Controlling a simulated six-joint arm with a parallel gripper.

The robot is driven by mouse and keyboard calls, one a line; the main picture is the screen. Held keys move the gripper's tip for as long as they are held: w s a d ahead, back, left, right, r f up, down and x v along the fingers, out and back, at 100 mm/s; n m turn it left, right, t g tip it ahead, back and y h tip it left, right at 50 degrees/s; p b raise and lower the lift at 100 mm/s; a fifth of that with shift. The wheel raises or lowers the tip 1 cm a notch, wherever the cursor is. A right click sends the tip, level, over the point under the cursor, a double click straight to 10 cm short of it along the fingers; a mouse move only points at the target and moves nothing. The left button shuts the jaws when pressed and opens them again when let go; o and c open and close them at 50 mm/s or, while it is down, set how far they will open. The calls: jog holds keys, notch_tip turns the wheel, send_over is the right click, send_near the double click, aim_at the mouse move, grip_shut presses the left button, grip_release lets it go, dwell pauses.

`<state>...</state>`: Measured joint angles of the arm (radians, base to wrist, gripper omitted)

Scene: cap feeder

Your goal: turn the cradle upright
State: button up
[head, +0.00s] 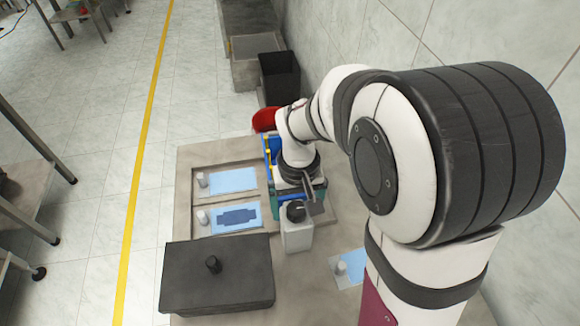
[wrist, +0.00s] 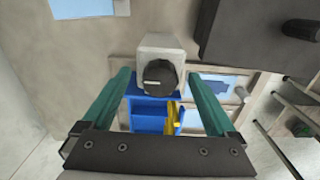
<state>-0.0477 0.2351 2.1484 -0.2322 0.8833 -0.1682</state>
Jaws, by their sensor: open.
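A blue compartmented piece with a yellow part, which I take for the cradle (head: 270,152), is largely hidden behind my arm in the head view. In the wrist view the cradle (wrist: 147,124) shows between the green fingers, beyond the palm. I cannot tell for certain whether it is upright or tipped. My gripper (wrist: 160,79) is open, with one green finger on each side. A pale grey block with a black knob (wrist: 160,77) stands between the fingertips in the wrist view. I cannot tell whether the fingers touch anything.
The grey block (head: 297,237) stands just in front of my gripper. A dark box with a black knob (head: 215,275) is at the front left. Two trays with blue sheets (head: 235,180) and white pegs lie left. A black bin (head: 280,78) and a red object (head: 264,119) are behind.

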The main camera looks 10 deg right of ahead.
aim_at(297, 208)
jog(key=shift+r, duration=3.5)
jog(key=s+a+r+m+y, duration=0.1)
jog(key=s+m, duration=0.4)
jog(key=s, duration=1.3)
jog(key=shift+s+a+y, duration=0.25)
jog(key=shift+a+y, duration=0.15)
jog(key=shift+a, duration=0.1)
